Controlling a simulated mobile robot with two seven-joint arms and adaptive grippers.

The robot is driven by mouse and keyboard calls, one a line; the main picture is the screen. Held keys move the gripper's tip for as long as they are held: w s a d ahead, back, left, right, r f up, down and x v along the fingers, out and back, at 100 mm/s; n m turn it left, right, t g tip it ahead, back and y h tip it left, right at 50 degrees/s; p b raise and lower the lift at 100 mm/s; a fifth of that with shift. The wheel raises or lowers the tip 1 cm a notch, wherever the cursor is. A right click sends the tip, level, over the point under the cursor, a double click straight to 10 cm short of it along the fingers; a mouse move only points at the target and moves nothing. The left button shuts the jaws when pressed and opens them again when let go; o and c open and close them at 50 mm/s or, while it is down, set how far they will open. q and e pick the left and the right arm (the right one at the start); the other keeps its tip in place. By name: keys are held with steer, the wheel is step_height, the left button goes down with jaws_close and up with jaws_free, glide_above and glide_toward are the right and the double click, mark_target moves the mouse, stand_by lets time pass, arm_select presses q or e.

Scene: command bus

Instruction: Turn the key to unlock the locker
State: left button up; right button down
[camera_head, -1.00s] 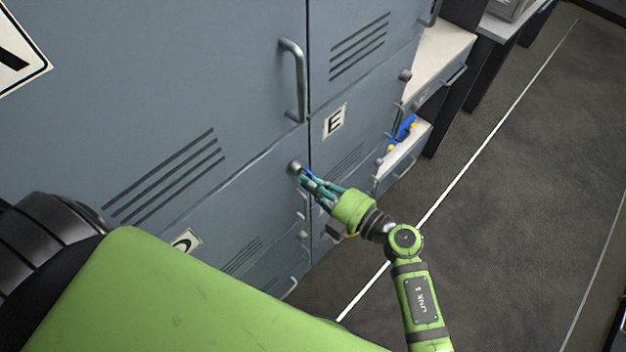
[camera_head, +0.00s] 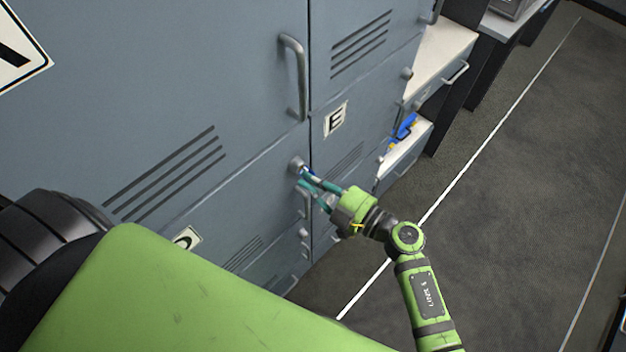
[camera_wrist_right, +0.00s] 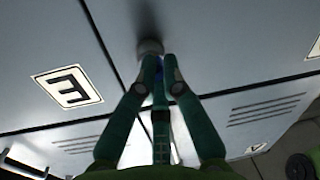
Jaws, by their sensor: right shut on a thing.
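A round metal lock (camera_head: 297,165) sits on the grey-blue locker door, left of the seam beside the "E" label. My right gripper (camera_head: 306,175) is at this lock, its teal fingers shut on a small blue key (camera_head: 303,170). In the right wrist view the fingertips of my right gripper (camera_wrist_right: 164,75) close around the blue key (camera_wrist_right: 158,66), right against the lock (camera_wrist_right: 150,47). The key's shaft is hidden, so I cannot tell how deep it sits. The locker door (camera_head: 262,185) looks closed. My left gripper is not in view.
A large bar handle (camera_head: 294,78) sticks out from the door above the lock. To the right, open drawers (camera_head: 405,155) jut out, one holding blue and yellow things (camera_head: 402,132). The grey floor (camera_head: 510,210) at the right is clear.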

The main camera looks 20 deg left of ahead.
steer(key=shift+m, duration=0.4)
steer(key=m, duration=0.3)
steer(key=shift+r+y, duration=0.15)
steer(key=shift+y, duration=0.25)
steer(key=shift+m, duration=0.4)
steer(key=c, duration=1.8)
jaws_free()
steer(key=shift+m, duration=0.6)
steer(key=o, duration=0.5)
steer(key=shift+s+v, duration=0.2)
steer(key=shift+v, duration=1.3)
